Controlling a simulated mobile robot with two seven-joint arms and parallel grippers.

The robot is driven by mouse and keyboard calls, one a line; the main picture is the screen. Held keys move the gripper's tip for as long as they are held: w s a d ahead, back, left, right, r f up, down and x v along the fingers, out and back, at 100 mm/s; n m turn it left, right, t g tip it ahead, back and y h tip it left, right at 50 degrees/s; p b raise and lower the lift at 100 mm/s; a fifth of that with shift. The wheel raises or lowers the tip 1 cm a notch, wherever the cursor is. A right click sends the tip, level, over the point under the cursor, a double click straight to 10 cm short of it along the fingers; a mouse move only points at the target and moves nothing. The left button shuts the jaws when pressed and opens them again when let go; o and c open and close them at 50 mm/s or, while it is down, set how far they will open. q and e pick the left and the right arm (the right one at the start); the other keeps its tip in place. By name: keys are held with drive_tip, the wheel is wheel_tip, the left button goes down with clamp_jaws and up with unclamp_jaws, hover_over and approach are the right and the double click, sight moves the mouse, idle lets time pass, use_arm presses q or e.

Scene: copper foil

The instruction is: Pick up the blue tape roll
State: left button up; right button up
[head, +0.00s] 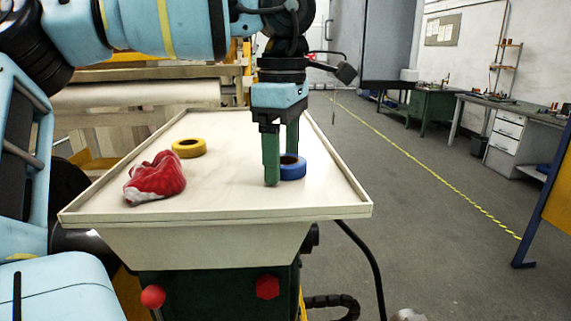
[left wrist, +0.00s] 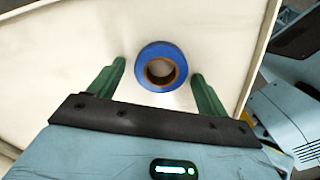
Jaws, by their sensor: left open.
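The blue tape roll (head: 292,169) lies flat on the pale tabletop, right of its middle. My left gripper (head: 281,168) points straight down at it, and its green near finger hides the roll's left part in the head view. In the left wrist view the roll (left wrist: 161,68) shows whole, with its brown core. It sits between and slightly beyond the tips of the two open fingers (left wrist: 158,72), with a gap on each side. The gripper is empty. My right gripper is not in view.
A yellow tape roll (head: 189,147) and a crumpled red cloth (head: 155,178) lie on the left half of the table. A raised rim (head: 215,215) runs around the tabletop. The front right of the tabletop is clear.

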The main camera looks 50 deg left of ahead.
use_arm(q)
drive_tip(key=shift+c, duration=0.4)
drive_tip(key=c, duration=1)
drive_tip(key=shift+r, duration=0.15)
wheel_tip(320, 180, up, 10)
drive_tip(key=shift+f, duration=0.1)
